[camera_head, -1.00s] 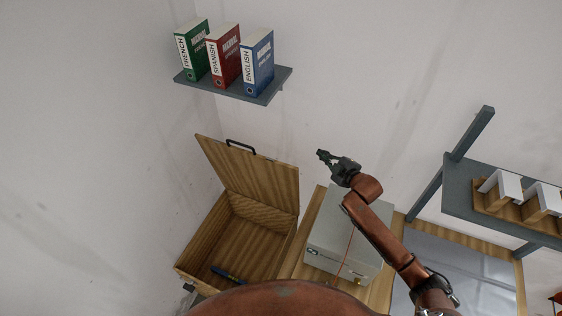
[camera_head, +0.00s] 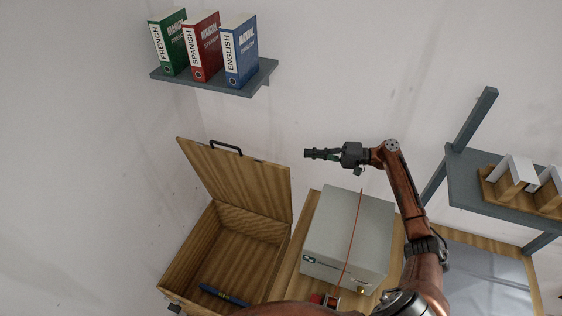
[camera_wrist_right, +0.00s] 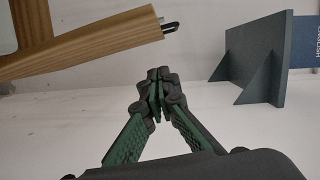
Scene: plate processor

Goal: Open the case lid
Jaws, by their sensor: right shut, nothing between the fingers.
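The wooden case (camera_head: 181,262) stands at the lower middle left in the head view. Its lid (camera_head: 236,184) is raised and leans back, with a black handle (camera_head: 226,147) on its top edge. A blue object (camera_head: 224,294) lies inside the case. My right gripper (camera_head: 308,154) is shut and empty, to the right of the raised lid and apart from it. In the right wrist view the gripper (camera_wrist_right: 155,78) shows its green fingers together, with the edge of the wooden lid (camera_wrist_right: 95,42) and the handle (camera_wrist_right: 170,22) above. My left gripper is not in view.
A grey box (camera_head: 345,235) with a red cord stands on the wooden table right of the case. A wall shelf (camera_head: 228,87) with three manuals is at the upper left. Another shelf (camera_head: 480,195) holds wooden holders at the right.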

